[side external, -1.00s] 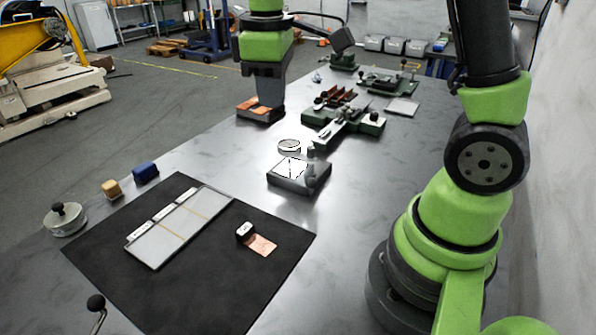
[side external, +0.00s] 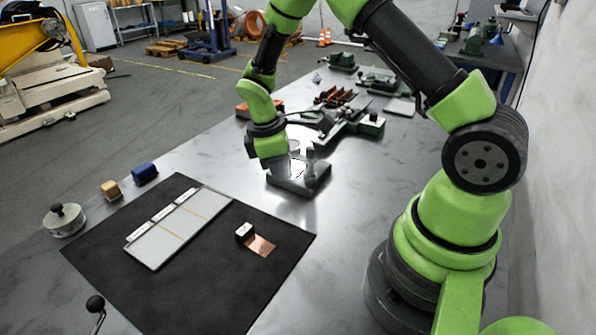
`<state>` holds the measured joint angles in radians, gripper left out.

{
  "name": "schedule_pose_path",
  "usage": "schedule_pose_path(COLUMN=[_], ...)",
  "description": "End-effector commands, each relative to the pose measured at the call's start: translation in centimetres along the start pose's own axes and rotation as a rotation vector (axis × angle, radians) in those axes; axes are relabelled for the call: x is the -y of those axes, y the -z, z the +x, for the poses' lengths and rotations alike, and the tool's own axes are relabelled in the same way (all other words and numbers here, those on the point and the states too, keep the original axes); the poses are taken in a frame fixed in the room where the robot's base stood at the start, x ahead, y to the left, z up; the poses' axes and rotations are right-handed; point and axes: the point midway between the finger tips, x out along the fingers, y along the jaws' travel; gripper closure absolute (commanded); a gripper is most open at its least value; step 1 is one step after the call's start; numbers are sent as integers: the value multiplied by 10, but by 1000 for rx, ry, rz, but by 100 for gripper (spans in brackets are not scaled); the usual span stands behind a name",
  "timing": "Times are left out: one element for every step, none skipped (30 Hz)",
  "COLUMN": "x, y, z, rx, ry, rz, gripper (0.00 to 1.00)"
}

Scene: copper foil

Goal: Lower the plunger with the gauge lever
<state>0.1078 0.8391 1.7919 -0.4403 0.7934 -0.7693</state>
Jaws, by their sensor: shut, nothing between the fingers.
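The gauge stand, a dark block base (side external: 313,184) with a short post (side external: 310,157), sits on the grey table right of centre. A round dial partly shows behind my gripper. My gripper (side external: 284,170) is at the left side of the stand, close to the dial and base. Its fingers are shut with nothing between them. I cannot tell whether they touch the gauge. The lever and the plunger are too small or hidden to make out.
A black mat (side external: 185,290) at the front holds a pale sorting board (side external: 180,228), a small block (side external: 244,231) and copper foil (side external: 263,246). Blue (side external: 144,171) and tan (side external: 111,189) blocks and a lidded tin (side external: 64,220) stand left. Green-and-dark fixtures (side external: 345,122) lie behind the gauge.

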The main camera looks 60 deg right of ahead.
Motion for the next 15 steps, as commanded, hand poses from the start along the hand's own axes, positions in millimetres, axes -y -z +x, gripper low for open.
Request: schedule_pose_path(x=[0, 0, 0, 0, 0, 0, 0, 0, 0, 0, 0, 0, 0, 0, 0], y=[-9, -13, -17, -20, -22, -24, -26, -27, -28, -29, -29, -29, -29, -29, -29], z=[4, 6, 9, 11, 12, 14, 15, 16, 17, 17, 17, 18, 18, 18, 17], rx=[2, 1, 0, 0, -1, -1, -1, -2, -3, -3, -3, -3, -3, -3, -3], ry=[2, 2, 2, 1, 1, 0, 0, 0, -1, -1, -1, -1, -1, -2, -2], rz=[4, 5, 5, 5, 5, 4, 4, 3, 2, 3, 3, 3, 3, 2, 2], gripper=[100, 100, 100, 100, 100, 100, 100, 100, 100, 100, 100, 100, 100, 100, 100])
